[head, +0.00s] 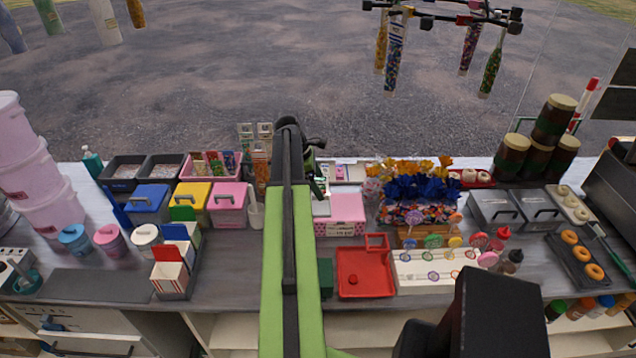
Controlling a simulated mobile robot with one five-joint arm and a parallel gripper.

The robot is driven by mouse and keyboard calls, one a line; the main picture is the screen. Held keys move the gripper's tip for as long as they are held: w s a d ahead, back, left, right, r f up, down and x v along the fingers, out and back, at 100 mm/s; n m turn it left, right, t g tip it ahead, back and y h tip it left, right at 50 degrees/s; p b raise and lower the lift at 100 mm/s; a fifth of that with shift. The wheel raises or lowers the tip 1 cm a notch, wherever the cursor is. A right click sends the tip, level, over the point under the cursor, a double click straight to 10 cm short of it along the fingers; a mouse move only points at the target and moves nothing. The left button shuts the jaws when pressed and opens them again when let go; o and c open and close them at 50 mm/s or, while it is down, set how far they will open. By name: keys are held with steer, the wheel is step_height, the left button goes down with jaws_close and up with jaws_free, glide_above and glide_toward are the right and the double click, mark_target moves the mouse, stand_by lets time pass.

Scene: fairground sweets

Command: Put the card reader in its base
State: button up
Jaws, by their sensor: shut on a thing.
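My gripper (318,178) is at the far end of my green arm, over the back middle of the counter. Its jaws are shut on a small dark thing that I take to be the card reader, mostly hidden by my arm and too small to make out. I cannot tell the card reader's base apart with certainty. A small pale grey piece (321,207) shows just below my gripper, beside the pink spotted box (346,208). I cannot tell whether the held thing touches anything.
A red tray (366,284) stands in front of the pink box. Lollipops in a white stand (420,280) and blue and orange wrapped sweets (412,190) are to the right. Lidded tubs (227,203) and paper boxes (170,277) are left. Jars (555,120) stand far right.

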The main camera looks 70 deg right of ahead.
steer(key=shift+d+f+b, duration=0.1)
steer(key=shift+f+b, duration=0.2)
steer(key=shift+b, duration=0.05)
step_height(320, 180, down, 5)
steer(key=b, duration=0.4)
steer(key=shift+r+b, duration=0.1)
steer(key=shift+b, duration=0.3)
steer(key=shift+f+b, duration=0.35)
steer(key=shift+f+b, duration=0.3)
steer(key=o, duration=1.2)
steer(key=shift+o, duration=0.2)
steer(key=shift+r, duration=0.1)
